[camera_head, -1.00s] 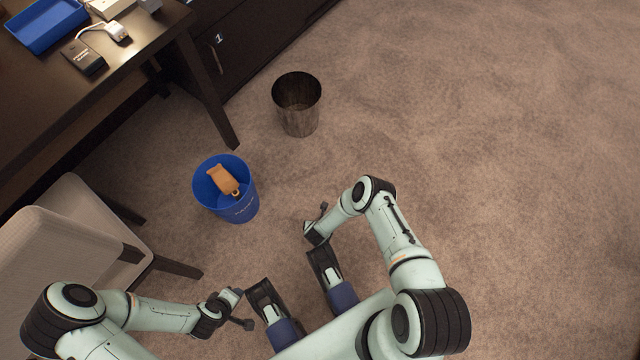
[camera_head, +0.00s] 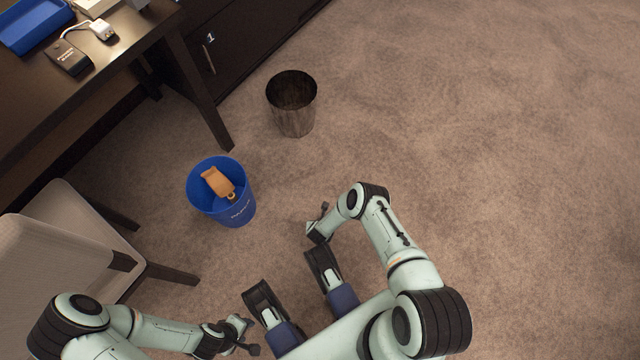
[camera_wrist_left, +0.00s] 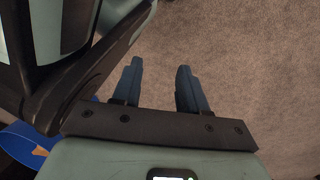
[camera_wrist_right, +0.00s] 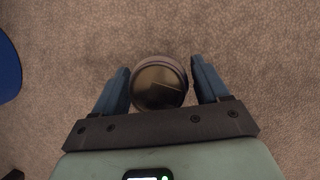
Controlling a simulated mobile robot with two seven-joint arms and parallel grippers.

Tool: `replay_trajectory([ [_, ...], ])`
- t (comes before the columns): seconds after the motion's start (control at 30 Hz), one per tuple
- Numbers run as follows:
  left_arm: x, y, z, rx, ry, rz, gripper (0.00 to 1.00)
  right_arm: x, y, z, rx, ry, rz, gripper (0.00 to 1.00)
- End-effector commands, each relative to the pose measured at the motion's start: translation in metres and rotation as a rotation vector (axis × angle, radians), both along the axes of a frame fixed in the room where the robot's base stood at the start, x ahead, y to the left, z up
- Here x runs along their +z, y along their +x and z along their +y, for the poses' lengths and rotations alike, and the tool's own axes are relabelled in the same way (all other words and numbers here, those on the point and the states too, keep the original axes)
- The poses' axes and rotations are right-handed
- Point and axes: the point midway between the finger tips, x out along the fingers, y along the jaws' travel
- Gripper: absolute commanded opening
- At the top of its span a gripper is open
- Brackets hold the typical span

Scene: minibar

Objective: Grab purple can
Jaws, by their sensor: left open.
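My left gripper (camera_head: 246,336) is at the lower middle of the head view, over the carpet. In the left wrist view its two blue fingers (camera_wrist_left: 160,62) stand apart with only carpet between them. My right gripper (camera_head: 318,214) is over the carpet right of the blue bin.
A blue bin (camera_head: 240,212) holding an orange item (camera_head: 217,183) stands on the carpet. A dark metal bin (camera_head: 294,122) stands behind it. A desk (camera_head: 110,85) with a blue tray (camera_head: 30,25) is upper left; a chair (camera_head: 50,250) is below it. Carpet at right is clear.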

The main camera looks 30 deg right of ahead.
Motion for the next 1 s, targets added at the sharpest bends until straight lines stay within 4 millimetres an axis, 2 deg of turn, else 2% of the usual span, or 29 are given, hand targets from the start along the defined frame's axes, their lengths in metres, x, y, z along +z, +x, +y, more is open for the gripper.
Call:
replay_trajectory([
  [0.03, 0.000, 0.000, 0.000, -0.001, 0.000, -0.002, 0.43, 0.000, 0.000, 0.000, 0.000, 0.000, 0.000, 0.56],
  [0.1, 0.000, 0.000, 0.000, -0.001, 0.000, -0.002, 0.43, 0.000, 0.000, 0.000, 0.000, 0.000, 0.000, 0.33],
  [0.13, 0.000, 0.001, 0.000, -0.001, 0.000, -0.002, 0.43, 0.000, 0.000, 0.000, 0.000, 0.000, 0.000, 0.31],
  [0.4, 0.000, 0.001, 0.000, -0.001, -0.001, -0.003, 0.43, 0.001, 0.000, 0.000, 0.000, 0.000, 0.000, 0.31],
  [0.57, 0.005, 0.007, -0.001, -0.003, 0.000, -0.022, 0.43, 0.008, 0.000, -0.001, -0.001, 0.000, -0.001, 0.31],
  [0.77, 0.022, 0.030, -0.004, -0.011, 0.006, -0.101, 0.43, 0.034, 0.000, -0.001, -0.001, 0.000, -0.002, 0.31],
  [1.0, 0.068, 0.082, -0.011, -0.021, 0.016, -0.277, 0.43, 0.092, 0.001, -0.001, -0.001, 0.000, -0.003, 0.31],
])
